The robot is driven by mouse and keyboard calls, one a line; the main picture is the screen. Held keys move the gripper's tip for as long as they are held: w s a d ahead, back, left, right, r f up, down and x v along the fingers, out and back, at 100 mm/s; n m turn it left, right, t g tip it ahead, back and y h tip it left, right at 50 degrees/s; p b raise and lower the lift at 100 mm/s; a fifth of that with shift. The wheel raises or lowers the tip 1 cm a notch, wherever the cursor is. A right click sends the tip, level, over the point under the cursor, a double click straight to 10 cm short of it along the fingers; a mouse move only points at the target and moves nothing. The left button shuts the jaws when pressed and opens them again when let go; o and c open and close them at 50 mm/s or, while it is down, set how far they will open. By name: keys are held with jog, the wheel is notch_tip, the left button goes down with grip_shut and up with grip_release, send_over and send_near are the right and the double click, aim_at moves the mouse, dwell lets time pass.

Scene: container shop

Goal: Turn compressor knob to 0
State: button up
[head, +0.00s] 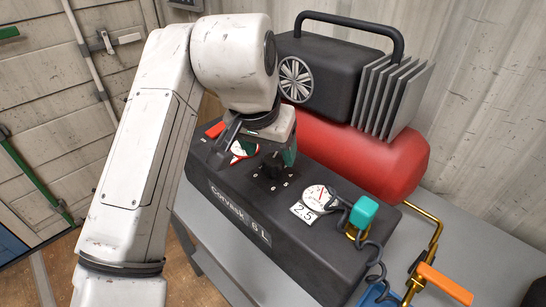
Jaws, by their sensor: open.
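A round gauge (318,196) with a "2.5" tag (304,212) sits right of the knob; another gauge (243,148) is partly hidden behind my gripper.
A brass pipe with an orange lever (444,284) is at the lower right. A black motor housing with fins (395,95) rises behind. The grey bench (475,225) is mostly clear at right.

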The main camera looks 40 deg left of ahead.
aim_at(273, 160)
jog(key=shift+x, duration=1.9)
jog(key=shift+c, duration=0.3)
jog(key=c, duration=1)
